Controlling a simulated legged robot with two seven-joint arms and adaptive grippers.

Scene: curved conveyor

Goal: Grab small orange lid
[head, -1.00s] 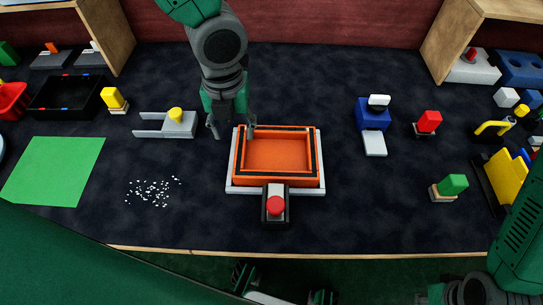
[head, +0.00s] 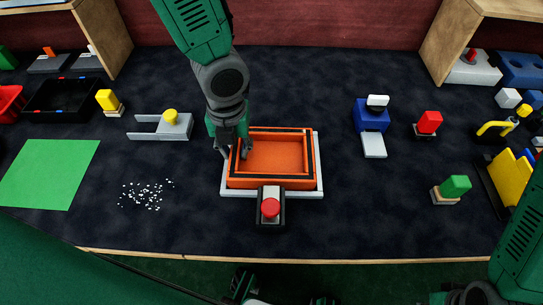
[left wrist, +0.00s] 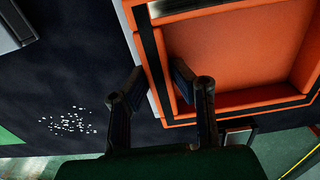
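The orange lid (head: 275,156) is a shallow, open-topped orange piece with a black band along its rim. It lies on a white base (head: 318,193) at the middle of the table. My left gripper (head: 234,152) points down at the lid's left wall. In the left wrist view, its open fingers (left wrist: 158,72) are on either side of that wall, one inside the lid (left wrist: 245,50) and one outside. I cannot tell whether either finger touches the wall. My right gripper is not clearly visible.
A red button on a dark block (head: 270,210) stands at the lid's front edge. A grey fork-shaped piece with a yellow knob (head: 171,117) and scattered white bits (head: 145,194) lie to the left. A blue block (head: 371,117) stands to the right. Dark tabletop is free around these.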

